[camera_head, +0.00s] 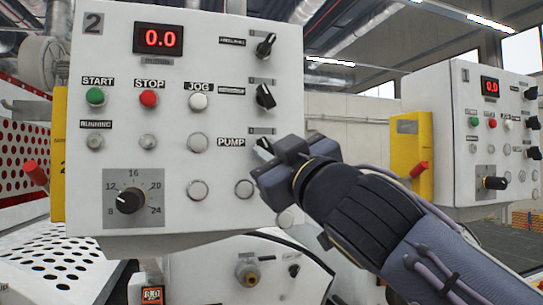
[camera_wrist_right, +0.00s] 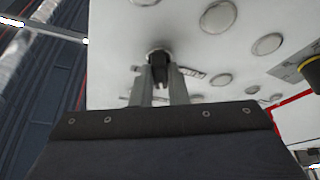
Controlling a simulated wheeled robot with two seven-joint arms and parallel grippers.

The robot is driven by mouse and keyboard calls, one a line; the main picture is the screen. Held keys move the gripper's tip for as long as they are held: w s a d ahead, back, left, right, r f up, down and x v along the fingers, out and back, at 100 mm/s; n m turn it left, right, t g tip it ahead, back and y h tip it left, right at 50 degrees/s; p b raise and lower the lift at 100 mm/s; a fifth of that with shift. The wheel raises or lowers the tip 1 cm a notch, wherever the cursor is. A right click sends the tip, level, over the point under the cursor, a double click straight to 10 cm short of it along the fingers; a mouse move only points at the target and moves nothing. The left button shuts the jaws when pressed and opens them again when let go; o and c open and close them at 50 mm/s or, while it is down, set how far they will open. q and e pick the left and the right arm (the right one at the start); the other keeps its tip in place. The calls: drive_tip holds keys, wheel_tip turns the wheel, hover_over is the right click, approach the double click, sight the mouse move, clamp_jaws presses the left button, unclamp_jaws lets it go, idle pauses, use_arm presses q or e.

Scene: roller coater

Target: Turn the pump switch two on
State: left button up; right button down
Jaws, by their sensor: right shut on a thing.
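The white control panel marked 2 (camera_head: 65,215) faces me at the left of the head view. Its pump switch (camera_head: 263,145) is a small dark knob right of the PUMP label (camera_head: 231,142), mostly hidden behind my right gripper (camera_head: 268,160). In the right wrist view, my right gripper (camera_wrist_right: 159,82) has its two grey fingers on either side of the black knob of the pump switch (camera_wrist_right: 158,59), shut on it. The knob's exact angle is hard to read. My left gripper is not in view.
Two more black knobs, an upper (camera_head: 265,45) and a lower (camera_head: 265,96), sit above the pump switch. Green START (camera_head: 95,97) and red STOP (camera_head: 149,98) buttons are further left, with a dial (camera_head: 131,201) below. A second panel, marked 1 (camera_head: 430,95), stands at the right.

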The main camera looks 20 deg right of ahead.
drive_tip(key=shift+a+m+h+b, duration=0.1)
drive_tip(key=shift+m+h+b, duration=1.45)
drive_tip(key=shift+m, duration=1.25)
drive_tip(key=shift+a+m+h+b, duration=0.15)
drive_tip(key=shift+m+h+b, duration=1.35)
drive_tip(key=shift+m, duration=1.3)
drive_tip(key=shift+a+m+h+b, duration=0.1)
drive_tip(key=shift+m+h+b, duration=1.05)
drive_tip(key=shift+m+b, duration=1.2)
drive_tip(key=shift+m+p, duration=0.45)
drive_tip(key=shift+m, duration=0.3)
drive_tip(key=c, duration=1.4)
unclamp_jaws()
drive_tip(key=shift+c, duration=0.2)
